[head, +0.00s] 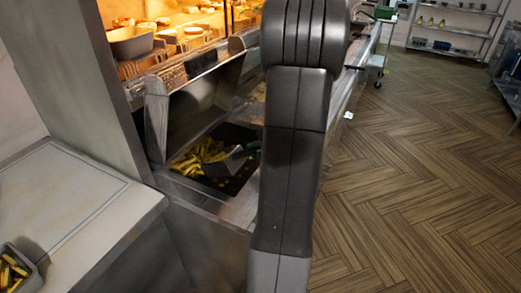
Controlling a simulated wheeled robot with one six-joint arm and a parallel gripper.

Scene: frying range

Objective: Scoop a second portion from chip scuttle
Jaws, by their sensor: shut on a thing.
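The chip scuttle (166,180) is the sunken dark bin in the counter at the middle left, with chips (205,156) heaped mostly on its left side. A grey metal scoop (230,163) is down in the scuttle at the right edge of the heap. Its handle end runs to the right behind my arm. Whether chips lie on the scoop is too small to tell. My dark arm stands upright across the middle of the view, and my gripper is hidden behind it.
A small container of chips (14,270) sits at the lower left on a pale worktop (60,215). A lit warming shelf with food and a grey tub (130,43) is above the scuttle. A steel upright stands left of it. Wooden floor (420,170) is clear at right.

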